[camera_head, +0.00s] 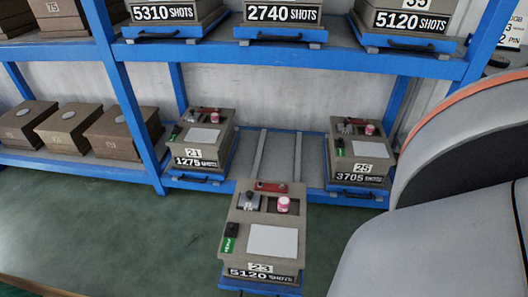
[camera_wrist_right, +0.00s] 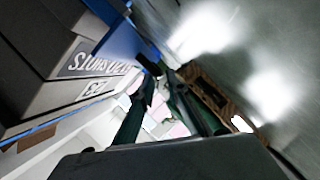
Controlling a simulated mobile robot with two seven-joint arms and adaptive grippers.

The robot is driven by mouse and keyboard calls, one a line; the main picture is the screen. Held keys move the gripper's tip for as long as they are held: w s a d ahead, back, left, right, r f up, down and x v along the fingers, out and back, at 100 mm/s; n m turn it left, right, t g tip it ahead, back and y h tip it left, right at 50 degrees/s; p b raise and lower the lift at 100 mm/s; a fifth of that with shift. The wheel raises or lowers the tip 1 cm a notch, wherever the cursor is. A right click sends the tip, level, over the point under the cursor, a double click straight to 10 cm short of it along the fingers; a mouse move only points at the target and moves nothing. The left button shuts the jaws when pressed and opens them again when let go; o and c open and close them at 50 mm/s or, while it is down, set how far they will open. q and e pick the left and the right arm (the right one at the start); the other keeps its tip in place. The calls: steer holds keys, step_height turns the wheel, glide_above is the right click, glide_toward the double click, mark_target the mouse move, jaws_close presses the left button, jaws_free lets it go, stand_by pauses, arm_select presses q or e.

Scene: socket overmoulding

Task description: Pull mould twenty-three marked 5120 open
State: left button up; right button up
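Mould twenty-three, marked 5120 SHOTS (camera_head: 262,240), is a grey-brown block on a blue tray (camera_head: 262,291). In the head view the tray stands far out in front of the lower shelf, with the mould upright on it. In the right wrist view a mould with a SHOTS label (camera_wrist_right: 85,62) shows tilted at the left. My right gripper's dark fingers (camera_wrist_right: 160,72) converge close to the blue tray edge; whether they hold anything is unclear. My left gripper is not in view.
Mould 21 (camera_head: 202,140) and mould 25 (camera_head: 358,153) flank the empty rails (camera_head: 260,160) on the blue rack. Another mould marked 5120 (camera_head: 405,18), numbered 35, stands on the upper shelf. My arm fills the right side. Green floor (camera_head: 110,220) is clear at left.

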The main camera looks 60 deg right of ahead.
steer(key=v, duration=0.7)
steer(key=shift+s, duration=0.25)
steer(key=shift+d, duration=0.1)
steer(key=shift+w, duration=0.1)
